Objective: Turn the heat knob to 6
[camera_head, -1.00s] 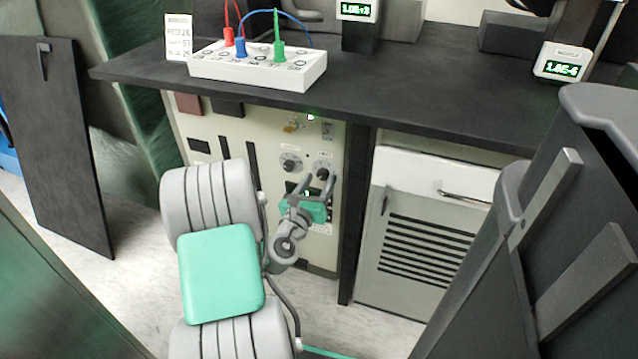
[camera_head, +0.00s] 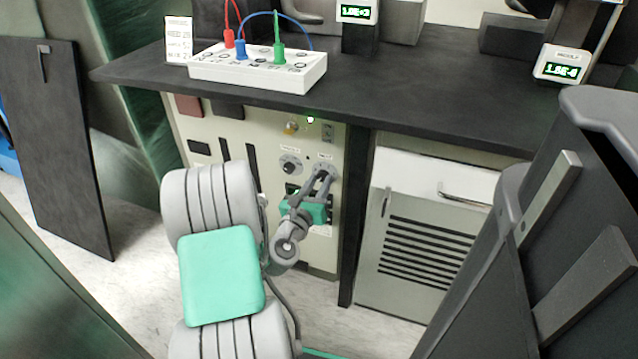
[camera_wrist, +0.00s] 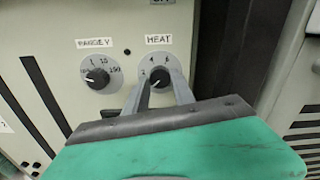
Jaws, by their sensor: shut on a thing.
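The heat knob (camera_wrist: 161,76) is a dark round knob under a HEAT label (camera_wrist: 158,39) in the wrist view. Its dial shows 2, 4 and 6, and its pale pointer mark seems to face lower left, near the 2. My gripper (camera_wrist: 162,86) has one finger on each side of the knob and is shut on it. In the head view my gripper (camera_head: 323,178) reaches the front panel, and its fingers mostly hide the heat knob.
A second knob (camera_wrist: 97,78) sits left of the heat knob; it also shows in the head view (camera_head: 290,166). The black worktop (camera_head: 420,95) overhangs the panel (camera_head: 240,140). A grey vented cabinet (camera_head: 425,255) stands to the right.

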